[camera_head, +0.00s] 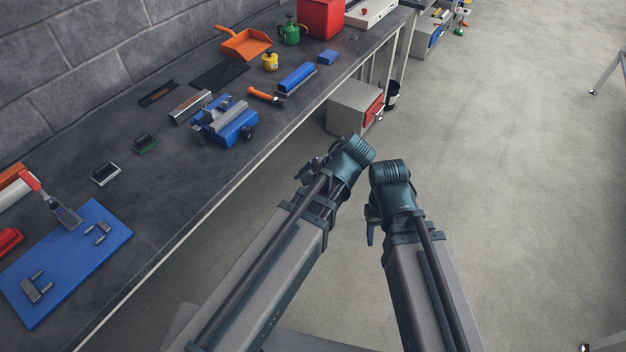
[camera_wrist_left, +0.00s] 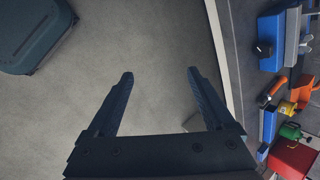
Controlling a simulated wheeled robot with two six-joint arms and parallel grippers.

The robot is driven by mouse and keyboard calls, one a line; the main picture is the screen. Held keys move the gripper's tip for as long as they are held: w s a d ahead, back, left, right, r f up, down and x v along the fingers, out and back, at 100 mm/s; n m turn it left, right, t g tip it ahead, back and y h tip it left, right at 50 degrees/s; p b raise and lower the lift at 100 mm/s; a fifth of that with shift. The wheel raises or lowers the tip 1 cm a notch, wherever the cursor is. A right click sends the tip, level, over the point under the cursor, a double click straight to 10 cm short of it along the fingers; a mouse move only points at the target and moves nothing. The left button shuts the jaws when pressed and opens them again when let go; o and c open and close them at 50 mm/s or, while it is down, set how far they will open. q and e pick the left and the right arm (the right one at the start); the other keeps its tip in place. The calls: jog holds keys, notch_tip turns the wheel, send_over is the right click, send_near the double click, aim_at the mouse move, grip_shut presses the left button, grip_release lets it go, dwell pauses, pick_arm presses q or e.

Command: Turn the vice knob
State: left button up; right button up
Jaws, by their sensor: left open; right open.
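The blue vice (camera_head: 225,122) with grey jaws stands on the dark workbench (camera_head: 190,165). Its black knob (camera_head: 247,132) is on the side facing the bench's front edge. In the left wrist view the vice (camera_wrist_left: 271,30) and its knob (camera_wrist_left: 263,49) show at the upper right. My left gripper (camera_wrist_left: 160,73) is open and empty above the floor, apart from the vice. In the head view it shows only partly, near the bench edge. My right gripper (camera_head: 371,226) is open, farther right over the floor, with nothing seen in it.
Near the vice lie an orange-handled hammer (camera_head: 265,97), a blue block-shaped tool (camera_head: 297,77) and a grey bar (camera_head: 190,107). A blue board (camera_head: 75,262) with metal parts lies at the left. A grey cabinet (camera_head: 352,105) stands under the bench.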

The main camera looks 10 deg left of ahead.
pick_arm(q)
jog(key=shift+s+d+r+n+h+p, duration=0.3)
jog(key=shift+s+d+r+h+p, duration=0.25)
jog(key=shift+s+d, duration=0.25)
pick_arm(e)
jog(key=shift+r, duration=0.95)
pick_arm(q)
jog(key=shift+f, duration=0.15)
pick_arm(e)
jog(key=shift+f, duration=0.1)
pick_arm(q)
jog(key=m+t+y+b, duration=0.4)
jog(key=m+y+b, duration=0.8)
jog(key=m+b, duration=1.05)
send_near(251, 131)
pick_arm(e)
notch_tip(251, 131, down, 24)
jog(key=b, duration=0.2)
jog(key=shift+f, duration=0.25)
pick_arm(q)
jog(key=w+a+n, duration=0.1)
jog(key=a, duration=0.1)
jog(key=a+n, duration=0.1)
jog(key=a, duration=0.2)
jog(key=w+a+n, duration=0.1)
jog(key=a, duration=0.2)
jog(key=shift+w+a, duration=0.1)
jog(key=shift+w, duration=0.2)
jog(key=c, duration=1.4)
